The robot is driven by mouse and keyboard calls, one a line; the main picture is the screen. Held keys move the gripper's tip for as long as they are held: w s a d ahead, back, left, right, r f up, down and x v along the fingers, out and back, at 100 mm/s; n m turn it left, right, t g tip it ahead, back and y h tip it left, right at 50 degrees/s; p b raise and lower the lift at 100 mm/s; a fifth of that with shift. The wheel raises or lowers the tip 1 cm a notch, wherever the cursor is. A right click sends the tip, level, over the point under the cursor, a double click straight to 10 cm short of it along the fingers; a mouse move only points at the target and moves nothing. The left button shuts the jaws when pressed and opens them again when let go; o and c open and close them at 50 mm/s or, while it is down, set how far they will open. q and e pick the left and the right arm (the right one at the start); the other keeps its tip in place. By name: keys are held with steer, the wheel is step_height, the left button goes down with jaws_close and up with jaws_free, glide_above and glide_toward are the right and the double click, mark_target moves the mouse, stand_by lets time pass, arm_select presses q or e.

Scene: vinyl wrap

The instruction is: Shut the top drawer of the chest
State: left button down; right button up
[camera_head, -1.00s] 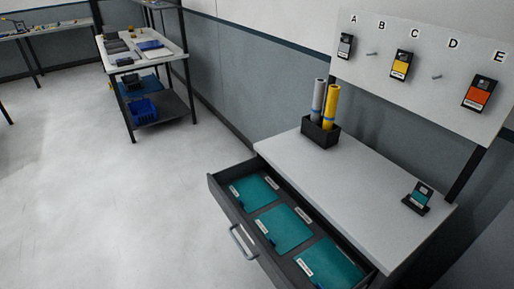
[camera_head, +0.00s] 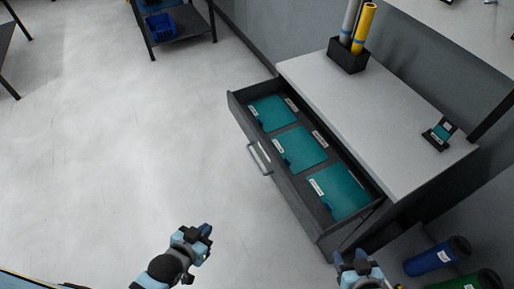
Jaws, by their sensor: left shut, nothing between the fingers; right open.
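The chest (camera_head: 330,95) stands at the right with a pale top. Its top drawer (camera_head: 287,187) is pulled out toward the left and holds several teal sheets (camera_head: 299,150) with white labels. A grey bar handle (camera_head: 259,158) is on the drawer front. My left gripper (camera_head: 204,232) is shut and empty, below and left of the drawer front, apart from it. My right gripper (camera_head: 352,258) is open at the bottom edge, near the drawer's near end; whether it touches the chest cannot be told.
A black holder (camera_head: 348,56) with grey and yellow rolls and a small stand (camera_head: 438,134) with a teal card are on the chest top. Blue (camera_head: 437,256) and green rolls lie at lower right. A shelf with a blue bin (camera_head: 160,24) stands at the back. The floor left of the drawer is clear.

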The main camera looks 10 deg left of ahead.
arm_select(q)
steer(key=w+f+m+t+b, duration=0.2)
steer(key=w+m+t+b, duration=0.1)
steer(key=w+m+b, duration=0.5)
steer(key=m+g+h+b, duration=0.3)
steer(key=m+h+b, duration=0.8)
steer(key=m, duration=2.5)
glide_toward(277, 178)
steer(key=shift+n, duration=0.3)
steer(key=p+x, duration=0.1)
steer(key=x, duration=0.5)
steer(key=shift+s, duration=0.15)
steer(key=shift+x, duration=0.85)
arm_select(e)
step_height(277, 178, down, 15)
steer(key=w+a, duration=0.1)
steer(key=shift+r+m, duration=0.2)
steer(key=shift+m, duration=0.1)
